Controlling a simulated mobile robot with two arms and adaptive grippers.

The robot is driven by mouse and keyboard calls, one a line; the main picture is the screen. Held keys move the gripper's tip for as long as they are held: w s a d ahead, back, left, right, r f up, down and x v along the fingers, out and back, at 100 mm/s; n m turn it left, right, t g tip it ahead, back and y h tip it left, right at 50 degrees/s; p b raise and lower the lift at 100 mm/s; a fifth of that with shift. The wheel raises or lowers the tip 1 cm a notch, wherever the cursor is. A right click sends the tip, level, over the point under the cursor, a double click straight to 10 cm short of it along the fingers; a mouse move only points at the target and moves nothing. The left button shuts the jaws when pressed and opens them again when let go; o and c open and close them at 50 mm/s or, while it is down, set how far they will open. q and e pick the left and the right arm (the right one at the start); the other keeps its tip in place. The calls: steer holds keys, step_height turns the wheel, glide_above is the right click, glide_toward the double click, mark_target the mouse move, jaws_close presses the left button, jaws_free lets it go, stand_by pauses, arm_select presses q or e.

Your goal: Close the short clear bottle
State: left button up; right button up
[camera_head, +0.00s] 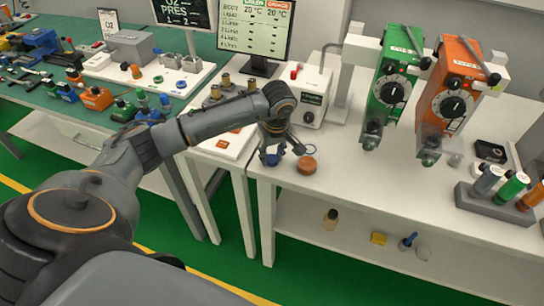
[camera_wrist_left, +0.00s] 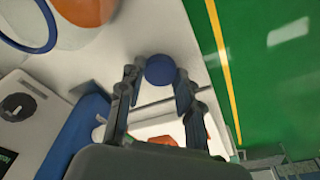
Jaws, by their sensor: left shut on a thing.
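My left gripper (camera_head: 283,152) is shut on a round blue cap (camera_head: 271,160) near the front left edge of the right-hand white table. In the left wrist view, the blue cap (camera_wrist_left: 160,69) sits between the fingertips. Just right of the gripper is a low round orange-brown piece (camera_head: 306,165). Behind it is a pale ring with a bluish edge (camera_head: 310,149), which looks like the open mouth of a clear container; I cannot tell whether it is the short clear bottle. The wrist view shows this ring (camera_wrist_left: 28,22) at top left. My right gripper is not in view.
A green vaporizer (camera_head: 395,85) and an orange vaporizer (camera_head: 455,85) stand behind on the right-hand table (camera_head: 370,205). A grey rack (camera_head: 500,205) with several bottles is at right. The lower shelf (camera_head: 330,245) holds small items. The tabletop's front middle is clear.

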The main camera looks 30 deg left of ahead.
arm_select(q)
steer(key=shift+r, duration=0.3)
steer(key=s+d+r+b, duration=0.1)
steer(key=s+d+r, duration=0.1)
steer(key=d+r, duration=0.4)
steer(key=s+d+r+b, duration=0.2)
steer(key=d+r, duration=0.4)
steer(key=d, duration=0.1)
steer(key=shift+s+d+b, duration=0.15)
steer(key=shift+s+b, duration=0.1)
steer(key=shift+b, duration=0.05)
